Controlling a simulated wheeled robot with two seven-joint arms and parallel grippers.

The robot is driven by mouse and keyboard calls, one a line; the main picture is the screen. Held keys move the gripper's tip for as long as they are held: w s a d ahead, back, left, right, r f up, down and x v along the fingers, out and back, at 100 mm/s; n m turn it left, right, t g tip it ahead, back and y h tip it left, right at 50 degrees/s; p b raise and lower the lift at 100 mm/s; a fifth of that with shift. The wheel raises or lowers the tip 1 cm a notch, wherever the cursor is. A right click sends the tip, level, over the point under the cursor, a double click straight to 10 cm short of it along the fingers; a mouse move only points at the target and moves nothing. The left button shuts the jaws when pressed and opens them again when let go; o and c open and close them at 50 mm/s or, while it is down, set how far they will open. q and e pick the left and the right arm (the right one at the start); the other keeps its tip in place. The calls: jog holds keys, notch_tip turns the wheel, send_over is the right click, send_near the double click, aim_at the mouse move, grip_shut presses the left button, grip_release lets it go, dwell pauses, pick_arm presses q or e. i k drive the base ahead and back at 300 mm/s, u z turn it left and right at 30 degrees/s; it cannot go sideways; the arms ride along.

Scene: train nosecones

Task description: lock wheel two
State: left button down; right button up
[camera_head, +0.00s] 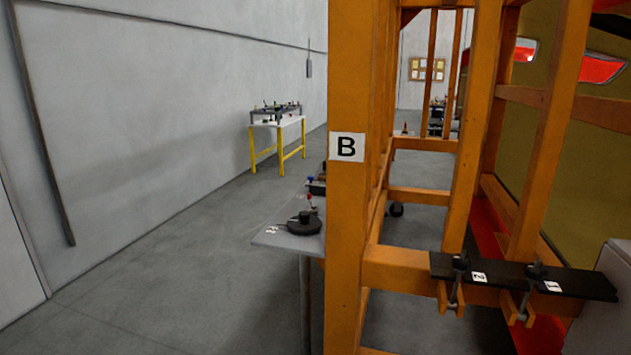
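A black bar (582,284) is fixed across the orange wooden frame (400,268) at the lower right. It carries two white labels; the left label (479,277) seems to read 2 and the right label (553,287) seems to read 1. A small dark wheel or knob (460,262) sits just left of the 2 label, with a metal rod below it. A similar dark knob (535,270) sits just left of the 1 label. I cannot tell whether either is locked. Neither of my grippers is in view.
An orange post marked B (343,230) stands in front. A grey table (275,238) with a round black device (305,224) is left of it. A yellow-legged table (277,124) stands farther back. The grey floor at left is clear.

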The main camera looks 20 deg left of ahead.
aim_at(314, 207)
jog(key=k, duration=0.5)
jog(key=u, duration=1.35)
jog(key=i, duration=6.2)
jog(key=z, duration=2.65)
